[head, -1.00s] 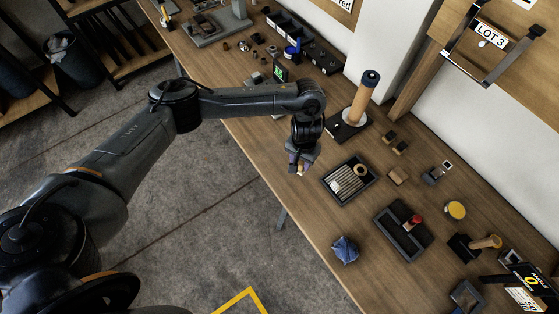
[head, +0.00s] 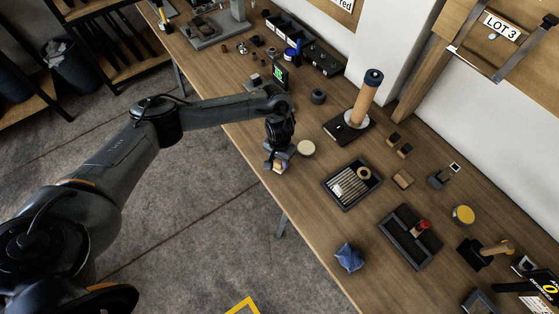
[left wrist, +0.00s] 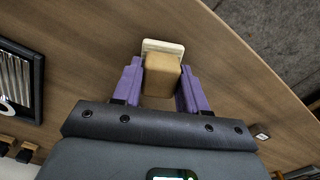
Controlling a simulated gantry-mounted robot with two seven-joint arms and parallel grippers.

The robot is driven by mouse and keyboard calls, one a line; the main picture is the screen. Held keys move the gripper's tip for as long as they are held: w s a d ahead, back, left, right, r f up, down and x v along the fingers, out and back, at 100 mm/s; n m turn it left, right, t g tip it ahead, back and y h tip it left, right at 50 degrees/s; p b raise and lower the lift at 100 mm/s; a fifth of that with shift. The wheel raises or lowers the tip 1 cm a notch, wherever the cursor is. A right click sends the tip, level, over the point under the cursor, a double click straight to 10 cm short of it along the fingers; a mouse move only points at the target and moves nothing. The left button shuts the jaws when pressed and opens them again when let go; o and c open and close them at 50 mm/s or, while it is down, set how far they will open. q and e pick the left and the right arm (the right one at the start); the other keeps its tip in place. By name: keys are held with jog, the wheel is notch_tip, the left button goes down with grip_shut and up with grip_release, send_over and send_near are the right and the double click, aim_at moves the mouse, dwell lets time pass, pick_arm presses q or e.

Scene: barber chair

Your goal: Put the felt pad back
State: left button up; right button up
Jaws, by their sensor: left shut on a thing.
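My left gripper (head: 279,163) is over the table's front edge zone, left of the slotted tray in the head view. In the left wrist view its purple fingers (left wrist: 160,88) are shut on a tan block with a cream layer at its far end (left wrist: 161,72), which looks like the felt pad. The cream layer faces away from the palm, toward the table edge. Whether the block touches the tabletop I cannot tell. My right gripper is not in view.
A cream round disc (head: 306,148) lies just right of the gripper. A dark slotted tray (head: 335,201), a dark open tray (head: 388,232), a crumpled blue cloth (head: 348,257) and a tall wooden roller on a stand (head: 364,98) stand nearby.

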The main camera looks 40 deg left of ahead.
pick_arm(q)
jog(key=shift+f, duration=0.25)
jog(key=shift+f, duration=0.1)
jog(key=o, duration=1)
